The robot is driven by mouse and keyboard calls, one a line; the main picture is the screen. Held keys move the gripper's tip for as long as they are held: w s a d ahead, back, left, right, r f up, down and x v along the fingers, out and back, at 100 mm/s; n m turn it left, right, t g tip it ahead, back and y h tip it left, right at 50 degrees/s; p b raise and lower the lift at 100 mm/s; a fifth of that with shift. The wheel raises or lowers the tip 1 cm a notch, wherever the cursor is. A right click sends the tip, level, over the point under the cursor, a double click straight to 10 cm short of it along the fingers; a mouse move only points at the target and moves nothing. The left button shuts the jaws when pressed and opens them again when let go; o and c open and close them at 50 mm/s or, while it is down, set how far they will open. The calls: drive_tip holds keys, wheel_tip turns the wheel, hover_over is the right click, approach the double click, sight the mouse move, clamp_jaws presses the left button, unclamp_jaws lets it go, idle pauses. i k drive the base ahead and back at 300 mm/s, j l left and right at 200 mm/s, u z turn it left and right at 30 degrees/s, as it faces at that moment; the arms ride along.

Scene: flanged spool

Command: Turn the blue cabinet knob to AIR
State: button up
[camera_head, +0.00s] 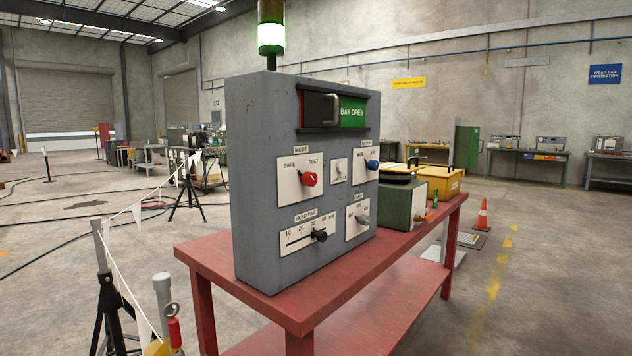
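The blue knob (372,165) sits on a white plate at the upper right of the grey cabinet's (262,180) front. Small print stands above it, one word at the left of the plate and a shorter one at the right that may read AIR. The print is too small to read surely. The knob's pointing direction is too small to tell. The cabinet stands upright on a red table (300,318). My gripper is not in view, and nothing touches the knob.
The cabinet front also has a red knob (309,178), a black slider (319,236), a grey knob (362,220) and a handled panel reading BAY OPEN (352,112). A green box (398,203) and a yellow case (440,182) stand right of the cabinet. A rope barrier (135,292) is at left.

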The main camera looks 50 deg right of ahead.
sight(371, 165)
drive_tip(key=z, duration=1.3)
